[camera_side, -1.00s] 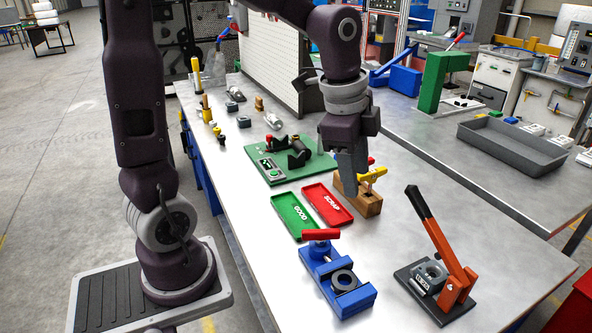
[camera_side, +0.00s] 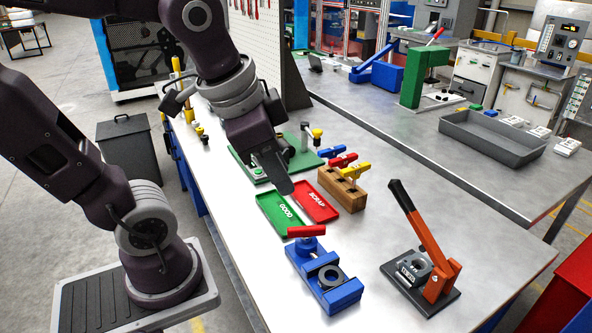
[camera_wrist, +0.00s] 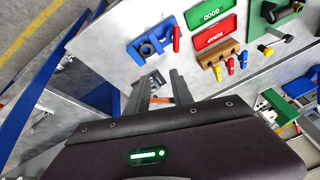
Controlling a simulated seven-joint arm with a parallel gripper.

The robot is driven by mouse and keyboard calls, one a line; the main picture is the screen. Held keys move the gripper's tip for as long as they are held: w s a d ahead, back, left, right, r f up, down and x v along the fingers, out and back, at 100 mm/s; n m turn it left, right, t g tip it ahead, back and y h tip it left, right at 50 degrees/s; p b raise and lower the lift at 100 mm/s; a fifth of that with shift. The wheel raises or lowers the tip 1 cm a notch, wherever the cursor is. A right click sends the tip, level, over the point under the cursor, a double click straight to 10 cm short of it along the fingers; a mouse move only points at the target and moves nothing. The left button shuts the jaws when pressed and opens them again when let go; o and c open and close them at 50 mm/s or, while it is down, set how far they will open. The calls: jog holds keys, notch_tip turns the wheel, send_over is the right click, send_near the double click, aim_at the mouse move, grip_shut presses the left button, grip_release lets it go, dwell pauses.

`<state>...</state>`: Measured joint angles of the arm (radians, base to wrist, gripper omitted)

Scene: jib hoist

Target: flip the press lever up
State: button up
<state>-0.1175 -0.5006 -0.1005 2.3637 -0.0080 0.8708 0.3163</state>
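The press with the lever stands at the front right of the bench in the side view. Its orange lever (camera_side: 425,240) with a black grip (camera_side: 401,195) leans up and to the left from the pivot on a dark base plate (camera_side: 395,268). My gripper (camera_side: 284,188) hangs pointing down near the far ends of the trays, apart from the lever. In the wrist view my gripper (camera_wrist: 160,87) shows two separated fingers with nothing held. A bit of orange, seemingly the lever (camera_wrist: 160,100), shows beyond and between them; the rest is largely hidden there.
A blue vise (camera_side: 325,280) with a red handle stands left of the press. A green GOOD tray (camera_side: 278,222) and red SCRAP tray (camera_side: 309,208) lie behind it. A wooden block (camera_side: 341,190) holds several coloured-handled pieces. Bare bench lies between block and press.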

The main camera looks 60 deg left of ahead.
jog(key=c, duration=0.3)
jog(key=w+n+g+h, duration=0.1)
jog(key=w+n, duration=0.1)
jog(key=w+n+g, duration=0.1)
jog(key=w+n, duration=0.1)
jog(key=w, duration=0.1)
jog(key=w+n+g+h, duration=0.1)
jog(key=w+n, duration=0.1)
jog(key=w, duration=0.1)
jog(key=shift+d+f+h, duration=0.1)
jog(key=shift+f+h, duration=0.15)
jog(key=shift+h, duration=0.05)
grip_shut()
jog(key=w+a+f+n+g+h, duration=0.1)
jog(key=w+a+f+n+h, duration=0.5)
jog(key=w+n, duration=0.3)
jog(key=w+a+f+n+h, duration=0.6)
jog(key=w+n+h, duration=0.1)
jog(key=w+n, duration=0.2)
jog(key=x, duration=0.9)
jog(key=shift+d+f, duration=0.15)
jog(key=shift+f, duration=0.3)
jog(key=shift+w+r, duration=0.1)
